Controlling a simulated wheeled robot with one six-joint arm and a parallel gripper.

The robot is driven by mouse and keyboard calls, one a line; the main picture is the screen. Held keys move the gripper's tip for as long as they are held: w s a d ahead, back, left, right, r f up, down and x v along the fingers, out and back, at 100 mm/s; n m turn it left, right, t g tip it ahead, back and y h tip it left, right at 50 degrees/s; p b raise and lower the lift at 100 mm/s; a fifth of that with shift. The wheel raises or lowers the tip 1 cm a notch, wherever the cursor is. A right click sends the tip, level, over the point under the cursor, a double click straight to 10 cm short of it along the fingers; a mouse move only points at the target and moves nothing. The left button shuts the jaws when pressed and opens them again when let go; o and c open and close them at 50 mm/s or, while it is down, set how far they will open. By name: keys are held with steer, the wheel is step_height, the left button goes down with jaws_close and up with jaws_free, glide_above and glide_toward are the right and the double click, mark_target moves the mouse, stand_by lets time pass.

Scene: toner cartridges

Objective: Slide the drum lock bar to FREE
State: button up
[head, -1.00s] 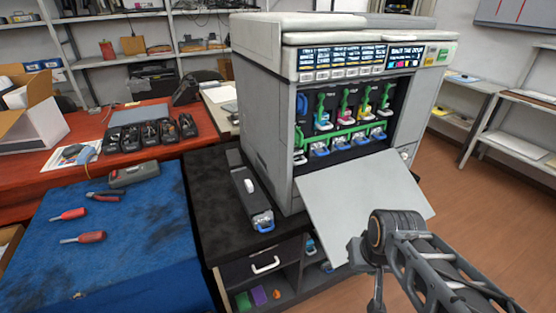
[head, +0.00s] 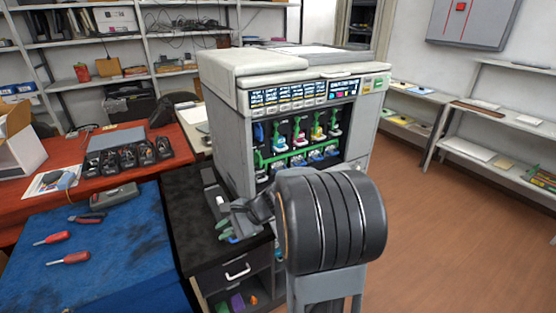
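The printer (head: 228,130) stands on the dark cabinet with its front bay exposed. A green bar (head: 290,155), which looks like the drum lock bar, runs across the bay below several coloured handles. Its lock labels are too small to read. My gripper (head: 236,218) is left of my large arm joint, in front of the printer's lower left side and over the loose cartridge. It appears apart from the green bar. Its fingers are small and partly mixed with the cartridge behind, so their opening is unclear. My arm hides the lower right of the bay and the lowered front door.
A black cartridge (head: 212,192) lies on the dark cabinet top (head: 185,215) left of the printer. A blue mat (head: 110,262) with red screwdrivers (head: 70,258) and a red table (head: 180,145) are at left. Open floor (head: 450,230) lies at right.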

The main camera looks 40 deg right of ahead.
steer(key=w+d+r+m+t+p, duration=0.35)
steer(key=w+d+m+t, duration=0.25)
steer(key=d+m, duration=0.3)
steer(key=m+t+h+p, duration=0.2)
steer(key=m+t+h, duration=0.4)
steer(key=m, duration=0.2)
glide_toward(261, 163)
steer(key=shift+m+h, duration=0.3)
steer(key=shift+w+a+b, duration=0.25)
steer(key=shift+w+a, duration=0.05)
steer(key=shift+w, duration=1.4)
steer(key=shift+w+a+b, duration=0.25)
steer(key=shift+w, duration=1.45)
steer(key=shift+w+a+b, duration=0.25)
steer(key=shift+w+a, duration=0.05)
steer(key=shift+w, duration=1.4)
steer(key=shift+w+a, duration=0.1)
jaws_close()
